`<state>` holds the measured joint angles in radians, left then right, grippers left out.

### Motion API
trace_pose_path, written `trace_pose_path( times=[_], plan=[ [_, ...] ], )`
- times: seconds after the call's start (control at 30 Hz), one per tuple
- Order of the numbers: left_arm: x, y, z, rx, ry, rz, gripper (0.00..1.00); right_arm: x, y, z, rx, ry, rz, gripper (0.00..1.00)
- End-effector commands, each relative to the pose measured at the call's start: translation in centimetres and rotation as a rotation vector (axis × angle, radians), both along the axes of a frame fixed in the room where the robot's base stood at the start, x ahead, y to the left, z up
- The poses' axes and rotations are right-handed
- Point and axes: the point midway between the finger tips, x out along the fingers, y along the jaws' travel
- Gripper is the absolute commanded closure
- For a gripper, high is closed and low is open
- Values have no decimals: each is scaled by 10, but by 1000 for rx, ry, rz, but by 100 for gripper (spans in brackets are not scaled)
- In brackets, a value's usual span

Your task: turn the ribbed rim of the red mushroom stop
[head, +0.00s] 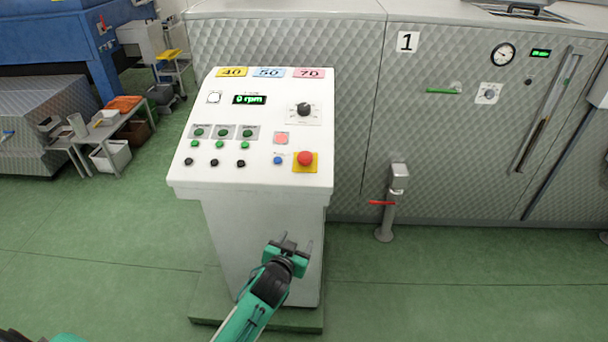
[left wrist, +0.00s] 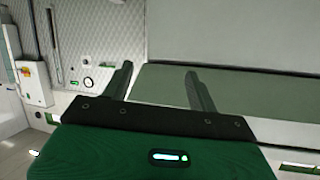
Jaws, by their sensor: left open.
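The red mushroom stop (head: 305,158) sits on a yellow square plate (head: 313,167) at the lower right of the white console's sloped top. Its ribbed rim is too small to make out in the head view. My left gripper (head: 290,242) is open and empty, in front of the console's pedestal and below the stop in the picture. The left wrist view shows its two fingers (left wrist: 158,80) apart with nothing between them; the stop is not seen there. My right gripper is not in view.
The white console (head: 253,178) carries a display reading 0 rpm (head: 249,99), a black knob (head: 304,109), a blue button (head: 278,160) and several green and black buttons. A post with a red lever (head: 382,203) stands to its right.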

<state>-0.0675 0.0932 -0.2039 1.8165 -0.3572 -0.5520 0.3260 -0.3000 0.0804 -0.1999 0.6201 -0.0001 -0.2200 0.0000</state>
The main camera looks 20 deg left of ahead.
Motion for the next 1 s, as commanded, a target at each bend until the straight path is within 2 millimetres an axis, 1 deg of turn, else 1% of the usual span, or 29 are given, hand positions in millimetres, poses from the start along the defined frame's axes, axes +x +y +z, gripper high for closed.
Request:
trace_pose_path(
  times=[0.03,0.07,0.1,0.13,0.2,0.3,0.33,0.43,0.57,0.67,1.0],
  plan=[
    [5,0,36,-9,-73,11,41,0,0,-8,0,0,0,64],
    [6,1,57,-15,-111,17,41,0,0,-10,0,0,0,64],
    [5,2,83,-24,-157,26,41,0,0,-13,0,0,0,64],
    [4,3,101,-28,-188,33,41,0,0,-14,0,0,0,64],
    [0,5,136,-42,-251,44,41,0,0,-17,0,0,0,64],
    [-6,7,168,-55,-311,58,41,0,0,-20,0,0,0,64],
    [-8,7,175,-58,-322,59,41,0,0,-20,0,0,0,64],
    [-9,9,187,-62,-344,64,41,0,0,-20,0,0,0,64],
    [2,9,189,-61,-345,65,41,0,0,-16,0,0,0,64],
    [18,11,190,-61,-345,65,41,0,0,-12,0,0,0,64],
    [85,15,189,-61,-343,64,41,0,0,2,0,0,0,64]
  ],
)
